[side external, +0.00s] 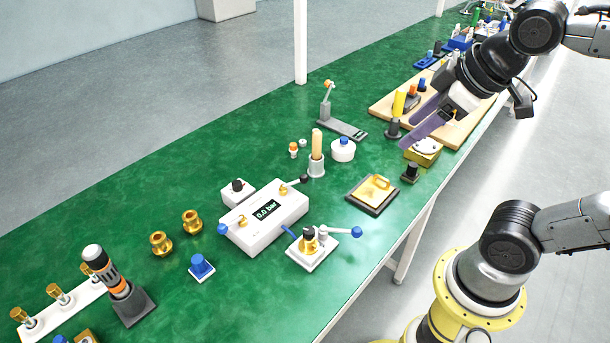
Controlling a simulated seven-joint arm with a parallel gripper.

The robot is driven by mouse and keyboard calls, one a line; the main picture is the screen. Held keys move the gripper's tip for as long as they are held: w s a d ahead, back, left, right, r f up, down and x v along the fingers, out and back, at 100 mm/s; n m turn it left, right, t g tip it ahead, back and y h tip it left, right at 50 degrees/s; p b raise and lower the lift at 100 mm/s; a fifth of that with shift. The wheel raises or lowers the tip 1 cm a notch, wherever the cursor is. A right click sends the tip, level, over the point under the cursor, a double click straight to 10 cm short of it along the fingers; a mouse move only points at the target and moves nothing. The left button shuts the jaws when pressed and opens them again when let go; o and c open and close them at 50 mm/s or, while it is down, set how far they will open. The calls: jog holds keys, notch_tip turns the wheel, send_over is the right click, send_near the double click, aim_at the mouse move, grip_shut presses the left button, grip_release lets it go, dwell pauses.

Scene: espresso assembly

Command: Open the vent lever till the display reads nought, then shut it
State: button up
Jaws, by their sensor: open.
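A white box (268,232) with a dark display (266,211) stands on the green table; the display reads 0.0 bar. A lever with a black knob (304,180) is on its far right corner, and a brass fitting with a blue knob (222,229) is at its left end. Next to the box, a white plate (313,257) carries a brass and black fitting and a white lever with a blue end (356,232) pointing right. I cannot tell which lever is the vent lever. My gripper (409,131) is open and empty, well to the upper right of the box.
Near my gripper are a wooden board (465,125) with several tools and a brass block (424,154). A tamper-like brass piece on a square tray (352,202), a white round pot (343,151) and a wooden-handled tool (317,145) stand between it and the box.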

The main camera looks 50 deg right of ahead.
jog(key=w+r+n, duration=0.1)
jog(key=w+n, duration=0.2)
jog(key=w, duration=0.6)
jog(key=n+g+h, duration=0.1)
jog(key=n+g, duration=0.2)
jog(key=g, duration=0.2)
send_over(304, 175)
jog(key=s+a, duration=0.2)
notch_tip(304, 175, down, 14)
jog(key=f, duration=0.4)
jog(key=w+d+f, duration=0.1)
jog(key=f, duration=0.7)
jog(key=shift+w+d+f, duration=0.35)
jog(key=shift+w+d, duration=0.05)
jog(key=shift+c, duration=0.3)
grip_shut()
